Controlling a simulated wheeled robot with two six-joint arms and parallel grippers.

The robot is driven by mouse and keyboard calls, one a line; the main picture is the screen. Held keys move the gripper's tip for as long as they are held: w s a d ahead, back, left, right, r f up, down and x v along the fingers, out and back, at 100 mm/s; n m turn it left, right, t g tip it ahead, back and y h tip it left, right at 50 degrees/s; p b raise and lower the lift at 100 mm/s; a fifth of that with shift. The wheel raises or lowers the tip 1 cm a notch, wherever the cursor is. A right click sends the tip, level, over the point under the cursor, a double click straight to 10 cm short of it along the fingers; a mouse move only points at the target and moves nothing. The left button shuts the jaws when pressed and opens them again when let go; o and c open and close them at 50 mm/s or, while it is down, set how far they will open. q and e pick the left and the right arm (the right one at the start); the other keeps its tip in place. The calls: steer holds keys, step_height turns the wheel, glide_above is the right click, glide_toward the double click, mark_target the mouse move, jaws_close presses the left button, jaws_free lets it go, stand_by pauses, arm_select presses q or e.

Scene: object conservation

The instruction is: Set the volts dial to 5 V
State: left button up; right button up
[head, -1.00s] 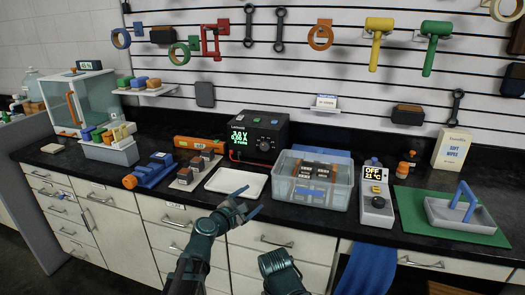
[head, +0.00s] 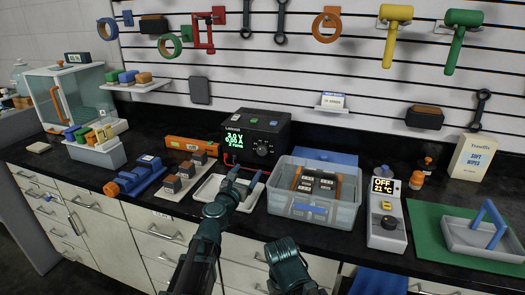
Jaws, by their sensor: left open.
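The black power supply (head: 256,137) stands at the back of the counter. Its green display (head: 236,143) seems to read 3.0 V and 0.00 A. A round dark dial (head: 262,148) sits on the front face, right of the display; its marking is too small to read. My left gripper (head: 244,179) is open and empty in front of and below the power supply, over the white tray, apart from the dial. Part of my right arm shows at the bottom centre; its gripper is not in view.
The white tray (head: 207,192) lies below the left gripper. A clear bin (head: 341,212) with dark blocks stands to the right, near the power supply. Small dark blocks (head: 172,184) and an orange level (head: 190,145) lie to the left. A grey OFF/21 °C device (head: 387,235) is further right.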

mark_target(262, 151)
arm_select(q)
steer(key=x, duration=1.3)
steer(key=shift+w+d, duration=0.15)
steer(key=shift+w, duration=0.2)
jaws_close()
